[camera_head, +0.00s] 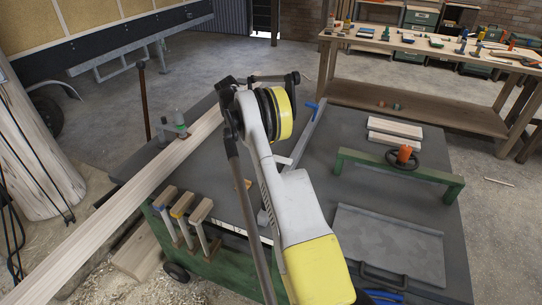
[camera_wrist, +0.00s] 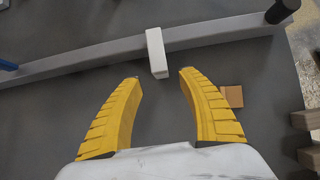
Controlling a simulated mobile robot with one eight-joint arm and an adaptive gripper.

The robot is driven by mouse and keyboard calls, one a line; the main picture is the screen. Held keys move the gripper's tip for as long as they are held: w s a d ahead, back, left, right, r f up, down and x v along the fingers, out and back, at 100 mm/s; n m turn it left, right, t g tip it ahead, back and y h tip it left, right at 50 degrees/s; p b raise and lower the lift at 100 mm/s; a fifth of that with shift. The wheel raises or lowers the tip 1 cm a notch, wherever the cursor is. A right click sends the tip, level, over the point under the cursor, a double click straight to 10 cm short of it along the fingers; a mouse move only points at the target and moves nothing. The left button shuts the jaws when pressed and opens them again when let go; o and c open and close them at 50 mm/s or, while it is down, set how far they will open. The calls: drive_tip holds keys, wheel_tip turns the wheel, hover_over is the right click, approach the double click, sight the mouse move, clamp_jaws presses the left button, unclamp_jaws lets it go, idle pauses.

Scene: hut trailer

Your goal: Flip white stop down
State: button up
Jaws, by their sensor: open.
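The white stop (camera_wrist: 156,52) is a small white bar lying across the grey metal rail (camera_wrist: 90,62) in the wrist view. One end overhangs the near edge of the rail, towards my gripper. My gripper (camera_wrist: 160,76) has two yellow ridged fingers, spread wide with nothing between them. The stop's near end lies just ahead of the gap between the fingertips, and I see no contact.
A small brown block (camera_wrist: 233,96) lies beside the right finger. A long wooden beam (camera_head: 120,205), a green frame (camera_head: 400,170) and a metal tray (camera_head: 390,245) flank my arm.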

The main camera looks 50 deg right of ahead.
drive_tip(key=v, duration=0.7)
idle(0.3)
drive_tip(key=s+a+r+m+t, duration=0.15)
drive_tip(key=a+r+t, duration=0.25)
drive_tip(key=a+r, duration=0.6)
drive_tip(key=s+a+r+t, duration=0.3)
drive_tip(key=a+r, duration=0.4)
drive_tip(key=a, duration=0.6)
drive_tip(key=s+a+f+m+t+y, duration=0.1)
drive_tip(key=s+a+f+t, duration=0.2)
drive_tip(key=s+a, duration=0.6)
drive_tip(key=s+a+f+m+t+y, duration=0.1)
drive_tip(key=s+a+f+t, duration=0.2)
drive_tip(key=s+a, duration=0.6)
drive_tip(key=shift+s+a+f, duration=0.15)
drive_tip(key=shift+s+f, duration=0.05)
drive_tip(key=shift+s, duration=0.05)
